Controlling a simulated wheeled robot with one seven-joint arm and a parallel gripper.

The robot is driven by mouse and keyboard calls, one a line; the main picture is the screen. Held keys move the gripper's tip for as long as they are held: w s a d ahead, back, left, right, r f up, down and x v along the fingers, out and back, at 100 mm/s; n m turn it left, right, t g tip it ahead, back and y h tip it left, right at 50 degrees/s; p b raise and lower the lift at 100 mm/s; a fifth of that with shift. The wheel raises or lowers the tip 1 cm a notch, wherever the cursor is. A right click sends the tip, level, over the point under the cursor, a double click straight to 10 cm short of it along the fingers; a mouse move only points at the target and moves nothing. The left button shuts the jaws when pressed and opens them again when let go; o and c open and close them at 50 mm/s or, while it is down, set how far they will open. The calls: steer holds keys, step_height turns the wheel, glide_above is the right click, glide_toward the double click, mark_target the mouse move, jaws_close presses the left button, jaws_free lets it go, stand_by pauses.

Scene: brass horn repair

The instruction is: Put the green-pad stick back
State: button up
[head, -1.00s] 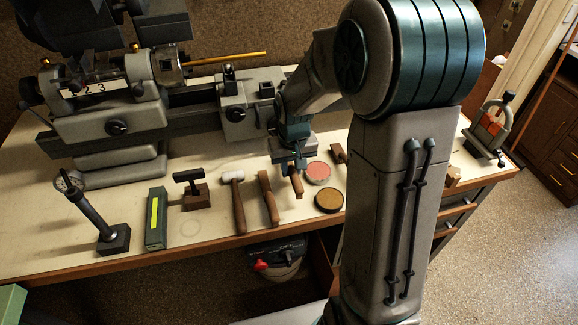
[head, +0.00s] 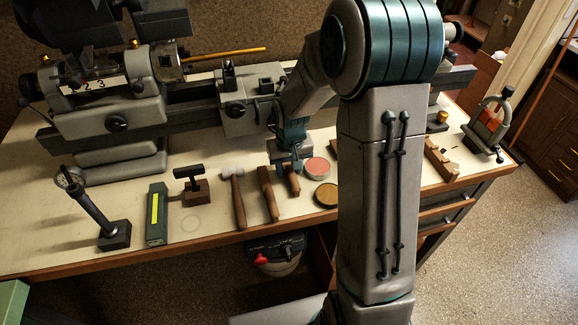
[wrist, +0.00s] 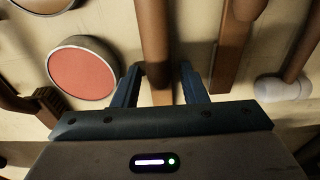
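A brown wooden stick (head: 293,184) lies on the bench, its near end showing below my gripper (head: 289,167) in the head view. In the wrist view the stick (wrist: 153,35) runs between the two fingers of my gripper (wrist: 159,76), with a gap on each side. The fingers are open and point down at the bench. No green pad shows on this stick; part of it is hidden by my gripper.
A flat wooden tool (head: 268,193) and a hammer (head: 234,196) lie left of my gripper. A pink-topped tin (head: 317,168) and a brown disc (head: 326,194) are to its right. A green box (head: 157,214) and a lathe (head: 110,115) are further left.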

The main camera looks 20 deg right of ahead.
steer(key=shift+r, duration=0.1)
step_height(320, 180, up, 11)
steer(key=s, duration=0.1)
steer(key=s+r+t, duration=0.1)
steer(key=s+r, duration=0.1)
steer(key=s, duration=0.7)
steer(key=s+r, duration=0.3)
steer(key=s, duration=0.7)
steer(key=shift+s+r+t, duration=0.15)
steer(key=shift+s+t, duration=0.15)
steer(key=shift+t, duration=0.1)
stand_by(0.7)
steer(key=shift+c, duration=1)
steer(key=shift+d, duration=0.15)
